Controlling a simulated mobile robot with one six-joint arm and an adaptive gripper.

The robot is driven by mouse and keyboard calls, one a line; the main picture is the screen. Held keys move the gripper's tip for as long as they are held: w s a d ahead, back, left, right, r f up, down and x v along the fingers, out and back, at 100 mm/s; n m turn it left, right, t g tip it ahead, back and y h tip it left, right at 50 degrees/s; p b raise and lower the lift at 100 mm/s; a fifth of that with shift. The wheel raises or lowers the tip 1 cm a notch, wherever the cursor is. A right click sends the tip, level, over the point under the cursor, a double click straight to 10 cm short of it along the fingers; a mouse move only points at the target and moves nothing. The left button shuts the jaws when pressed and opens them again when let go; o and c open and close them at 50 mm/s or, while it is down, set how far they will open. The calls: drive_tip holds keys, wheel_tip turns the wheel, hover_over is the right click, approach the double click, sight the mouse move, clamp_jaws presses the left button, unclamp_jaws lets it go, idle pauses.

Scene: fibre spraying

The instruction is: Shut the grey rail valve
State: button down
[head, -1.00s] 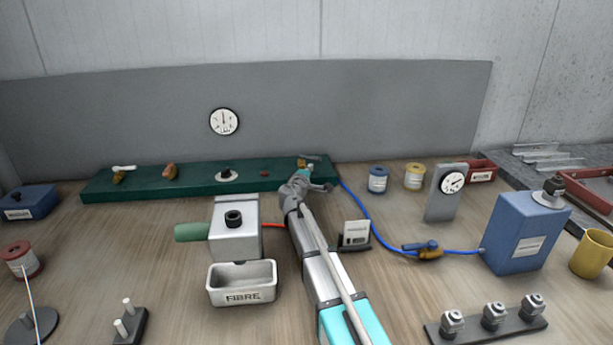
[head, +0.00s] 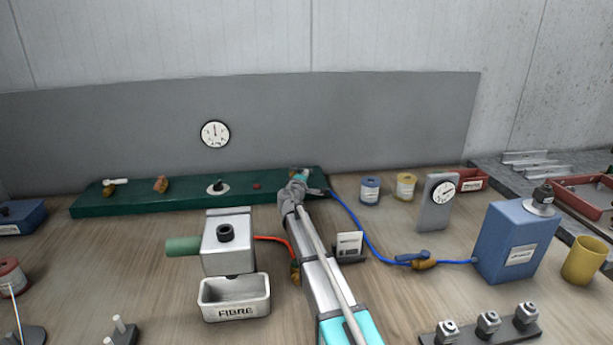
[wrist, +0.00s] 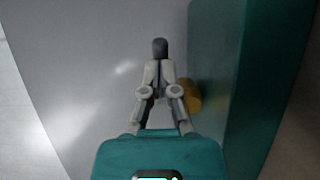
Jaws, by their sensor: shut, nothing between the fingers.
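The green rail (head: 135,202) runs along the back of the bench. My gripper (wrist: 160,48) is shut and empty, its fingertips together beside the rail's green face in the wrist view. A brass-coloured valve part (wrist: 193,96) sits just right of my fingers, against the rail. In the head view my arm's end covers most of the valve at the rail's right end, with a bit of brass (head: 293,172) showing. Its lever and the lever's angle cannot be made out.
A black knob (head: 217,188) and a red button (head: 257,186) are on the rail. A grey box (head: 227,248), a fibre tray (head: 235,298) and a card holder (head: 349,246) stand near my arm. A blue hose (head: 372,243) runs right of it to a blue tank (head: 515,243).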

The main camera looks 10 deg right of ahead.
sight(310, 169)
drive_tip(key=shift+d, duration=0.15)
drive_tip(key=shift+w+d+n+t+y, duration=0.2)
drive_tip(key=shift+n+y, duration=0.2)
drive_tip(key=shift+y, duration=0.2)
drive_tip(key=shift+w+d+n+t+y, duration=0.1)
drive_tip(key=shift+n+t+y, duration=0.1)
drive_tip(key=shift+n+y, duration=0.3)
drive_tip(key=shift+w+d+n+t+y, duration=0.2)
drive_tip(key=shift+n+y, duration=0.1)
drive_tip(key=shift+y, duration=0.4)
drive_tip(key=shift+w+d, duration=0.45)
drive_tip(key=shift+w, duration=0.25)
drive_tip(key=shift+s, duration=0.15)
drive_tip(key=v, duration=1.2)
drive_tip(key=shift+r, duration=0.1)
drive_tip(key=shift+r, duration=0.1)
wheel_tip(310, 169, up, 10)
drive_tip(key=p, duration=1)
